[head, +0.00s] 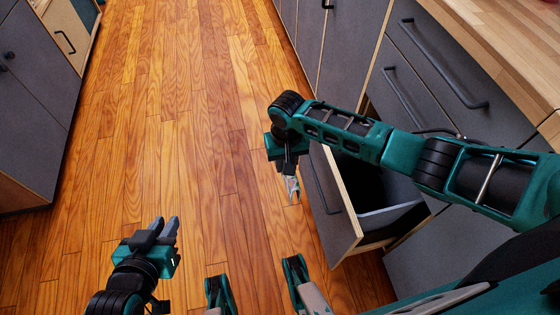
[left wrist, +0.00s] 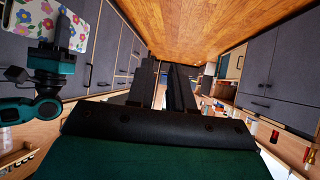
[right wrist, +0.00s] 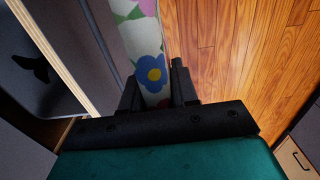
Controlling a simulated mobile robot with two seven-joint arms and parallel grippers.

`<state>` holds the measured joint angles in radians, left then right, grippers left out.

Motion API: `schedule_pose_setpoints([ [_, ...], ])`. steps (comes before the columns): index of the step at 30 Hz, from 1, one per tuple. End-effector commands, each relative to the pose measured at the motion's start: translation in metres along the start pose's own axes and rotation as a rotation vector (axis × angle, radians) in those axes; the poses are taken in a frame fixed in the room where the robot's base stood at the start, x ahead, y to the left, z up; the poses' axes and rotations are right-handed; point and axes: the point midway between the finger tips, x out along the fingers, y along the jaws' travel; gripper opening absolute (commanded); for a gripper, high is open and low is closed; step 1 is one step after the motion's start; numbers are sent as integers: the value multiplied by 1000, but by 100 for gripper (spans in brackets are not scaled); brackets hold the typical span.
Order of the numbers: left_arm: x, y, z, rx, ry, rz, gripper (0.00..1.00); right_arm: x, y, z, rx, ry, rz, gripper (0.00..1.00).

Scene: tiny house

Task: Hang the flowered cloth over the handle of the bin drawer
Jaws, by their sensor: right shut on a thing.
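The flowered cloth (head: 292,188) is pale with coloured flowers and hangs from my right gripper (head: 289,168). The right wrist view shows the cloth (right wrist: 150,68) between the fingers of the right gripper (right wrist: 158,95), which is shut on it. The cloth (left wrist: 60,24) also shows in the left wrist view. The bin drawer (head: 335,225) is pulled open, and its dark bar handle (head: 321,182) is on its front. The cloth is just left of that handle in the head view; I cannot tell whether they touch. My left gripper (head: 163,230) is open and empty over the floor.
Grey cabinets with closed drawers (head: 440,85) and a wooden counter (head: 500,35) line the right side. A grey cabinet (head: 30,100) stands at the left. The wooden floor (head: 180,120) between them is clear.

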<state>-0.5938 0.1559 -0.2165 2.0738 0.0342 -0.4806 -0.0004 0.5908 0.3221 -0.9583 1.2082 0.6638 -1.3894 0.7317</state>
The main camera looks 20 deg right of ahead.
Motion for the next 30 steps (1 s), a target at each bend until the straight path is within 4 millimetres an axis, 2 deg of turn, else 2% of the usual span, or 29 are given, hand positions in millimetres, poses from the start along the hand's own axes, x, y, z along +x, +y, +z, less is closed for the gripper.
schedule_pose_setpoints([
  [18, 6, 3, 8, -12, -8, 4, 21, 4, 44, 0, 0, 1, 0, 0],
  [30, 10, 4, 2, -13, 11, 10, 21, 6, 70, 0, 0, 1, -1, 0],
])
